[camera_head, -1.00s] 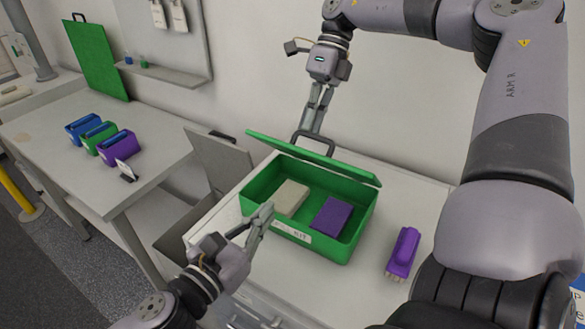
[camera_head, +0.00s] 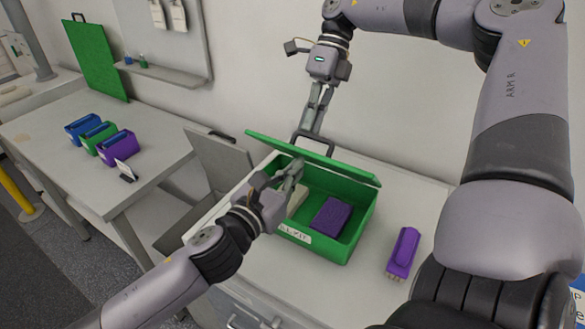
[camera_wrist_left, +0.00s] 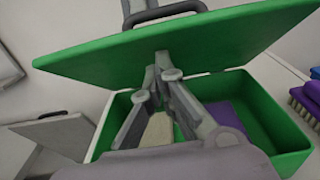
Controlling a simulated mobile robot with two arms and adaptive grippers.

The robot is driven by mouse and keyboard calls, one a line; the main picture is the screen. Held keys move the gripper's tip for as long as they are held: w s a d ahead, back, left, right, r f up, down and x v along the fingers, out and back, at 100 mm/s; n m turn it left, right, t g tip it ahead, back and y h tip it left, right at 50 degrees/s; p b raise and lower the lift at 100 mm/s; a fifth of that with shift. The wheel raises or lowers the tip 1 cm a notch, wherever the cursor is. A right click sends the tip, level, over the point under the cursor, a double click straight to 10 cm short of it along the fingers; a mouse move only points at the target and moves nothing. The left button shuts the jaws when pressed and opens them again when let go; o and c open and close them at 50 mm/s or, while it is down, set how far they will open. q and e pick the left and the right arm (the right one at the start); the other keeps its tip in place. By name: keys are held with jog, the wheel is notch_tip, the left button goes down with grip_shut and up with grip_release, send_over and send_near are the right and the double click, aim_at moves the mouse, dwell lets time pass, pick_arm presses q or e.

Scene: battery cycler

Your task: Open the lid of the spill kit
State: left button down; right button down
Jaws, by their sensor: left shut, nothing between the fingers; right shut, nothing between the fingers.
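The green spill kit (camera_head: 352,236) stands on the white bench with its green lid (camera_head: 318,158) tilted up, partway open. Inside lie a beige pad, partly hidden by my left gripper, and a purple sponge (camera_head: 331,216). My left gripper (camera_head: 297,166) is shut and empty, its tips over the box interior close under the lid. In the left wrist view its tips (camera_wrist_left: 163,60) overlap the underside of the lid (camera_wrist_left: 205,48); I cannot tell if they touch. My right gripper (camera_head: 312,131) is shut and empty behind the lid, by the dark handle (camera_head: 314,144).
A purple brush (camera_head: 403,252) lies right of the kit. A grey panel (camera_head: 222,160) stands at the left edge of the bench. The side table (camera_head: 60,160) holds blue, green and purple bins (camera_head: 117,146). A wall is close behind.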

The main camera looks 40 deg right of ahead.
pick_arm(q)
jog(key=shift+d+r, duration=0.55)
jog(key=shift+r, duration=0.35)
pick_arm(e)
jog(key=shift+s+a, duration=0.2)
pick_arm(q)
jog(key=shift+r, duration=0.1)
pick_arm(e)
jog(key=c, duration=2.3)
grip_release()
jog(key=shift+o, duration=2.6)
jog(key=shift+w+d+f, duration=0.15)
jog(key=shift+w+d, duration=0.05)
jog(key=shift+o, duration=0.5)
pick_arm(q)
jog(key=shift+w+d+f, duration=0.15)
jog(key=shift+w+f, duration=0.05)
